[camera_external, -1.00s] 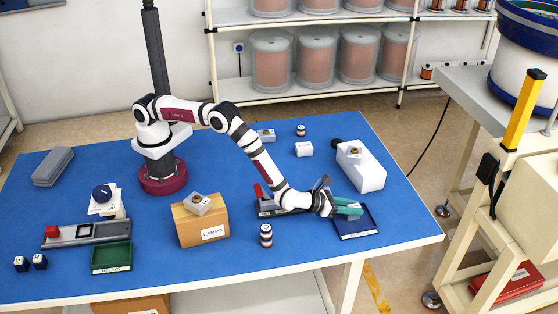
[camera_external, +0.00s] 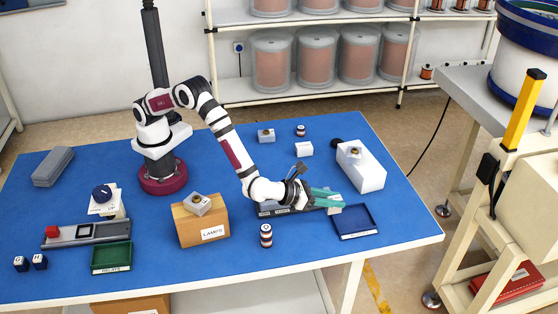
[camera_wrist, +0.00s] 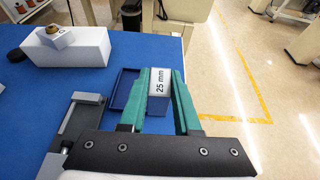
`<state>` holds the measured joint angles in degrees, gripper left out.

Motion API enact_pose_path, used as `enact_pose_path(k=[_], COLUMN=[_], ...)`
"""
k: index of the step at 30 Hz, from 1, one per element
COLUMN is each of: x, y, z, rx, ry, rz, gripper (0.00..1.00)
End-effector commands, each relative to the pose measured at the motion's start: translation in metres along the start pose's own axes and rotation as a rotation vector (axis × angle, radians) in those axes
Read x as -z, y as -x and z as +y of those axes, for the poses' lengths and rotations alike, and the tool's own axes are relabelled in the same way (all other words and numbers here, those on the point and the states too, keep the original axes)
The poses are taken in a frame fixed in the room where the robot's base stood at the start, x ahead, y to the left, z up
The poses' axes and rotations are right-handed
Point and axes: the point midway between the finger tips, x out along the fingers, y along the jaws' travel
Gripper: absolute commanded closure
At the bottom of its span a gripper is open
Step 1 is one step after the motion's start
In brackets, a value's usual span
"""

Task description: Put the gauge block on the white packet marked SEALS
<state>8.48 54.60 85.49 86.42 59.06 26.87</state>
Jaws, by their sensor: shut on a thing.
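My gripper (camera_external: 328,200) has teal fingers and is shut on the gauge block, above the table beside the blue tray. In the wrist view the gauge block (camera_wrist: 159,88), pale and printed "25 mm", sits between the fingers. In the external view only a small pale part of the block (camera_external: 335,210) shows at the fingertips. A large white box (camera_external: 365,172) stands behind and to the right of the gripper, with a small part on top; it also shows in the wrist view (camera_wrist: 75,50). A smaller white block (camera_external: 304,149) lies farther back. I cannot read SEALS on either.
The open blue tray (camera_external: 371,233) is at the right front. A grey fixture (camera_external: 268,210) lies under my wrist. A striped cylinder (camera_external: 266,236) and a brown box marked LAMPS (camera_external: 203,228) stand to the left. Clear blue table lies between the fixture and the small white block.

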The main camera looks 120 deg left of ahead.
Motion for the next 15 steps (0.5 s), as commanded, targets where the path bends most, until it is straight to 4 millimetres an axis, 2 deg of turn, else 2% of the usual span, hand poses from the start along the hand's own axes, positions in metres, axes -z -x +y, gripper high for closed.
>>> enact_pose_path(k=[5, 8, 11, 15], x=[-0.002, -0.005, -0.009, -0.019], y=[0.011, 0.01, 0.004, -0.004], z=[-0.005, 0.003, 0.028, 0.087], rx=[-0.001, -0.018, -0.073, -0.202], ry=[-0.001, 0.008, 0.034, 0.093], rz=[0.0, 0.0, 0.004, 0.008], gripper=[1.0, 1.0, 1.0, 1.0])
